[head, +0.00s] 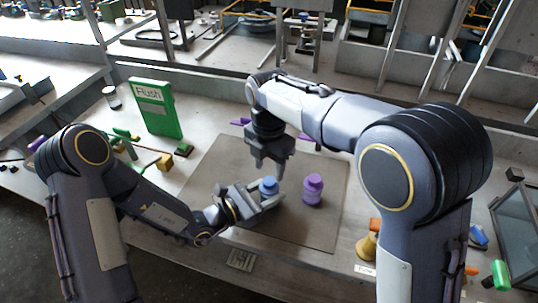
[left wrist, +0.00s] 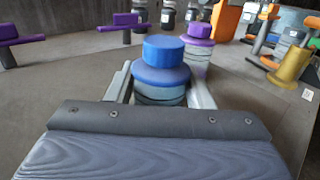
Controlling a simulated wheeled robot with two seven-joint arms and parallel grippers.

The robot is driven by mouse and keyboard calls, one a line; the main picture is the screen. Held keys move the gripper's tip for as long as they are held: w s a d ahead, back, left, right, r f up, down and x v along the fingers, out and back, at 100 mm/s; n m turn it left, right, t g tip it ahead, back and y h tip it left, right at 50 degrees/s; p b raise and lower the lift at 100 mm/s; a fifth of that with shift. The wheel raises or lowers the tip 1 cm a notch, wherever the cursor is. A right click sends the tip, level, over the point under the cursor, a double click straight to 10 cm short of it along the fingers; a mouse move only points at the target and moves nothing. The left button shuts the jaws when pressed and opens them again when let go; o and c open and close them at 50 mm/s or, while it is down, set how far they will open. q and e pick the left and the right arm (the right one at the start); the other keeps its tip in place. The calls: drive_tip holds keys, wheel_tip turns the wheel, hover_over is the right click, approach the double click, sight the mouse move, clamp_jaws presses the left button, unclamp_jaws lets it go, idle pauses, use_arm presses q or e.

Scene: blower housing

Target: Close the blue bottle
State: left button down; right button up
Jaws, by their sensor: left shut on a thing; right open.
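The blue bottle (head: 269,186) stands upright on the brown mat (head: 318,222). In the left wrist view its blue top (left wrist: 163,50) sits above a wider blue shoulder and a grey lower body; whether the top is fully tight cannot be told. My left gripper (head: 268,196) comes in from the left and is shut around the bottle's body, with one finger on each side in the left wrist view (left wrist: 160,92). My right gripper (head: 267,170) points down, open and empty, just above and slightly behind the blue top. The right gripper does not show in the left wrist view.
A purple bottle (head: 313,190) stands close to the right of the blue one. A green box (head: 156,108) stands at the back left, near loose tools. An orange and yellow item (head: 368,245) stands at the right. The front of the mat is clear.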

sight(269, 180)
drive_tip(key=shift+f, duration=2.2)
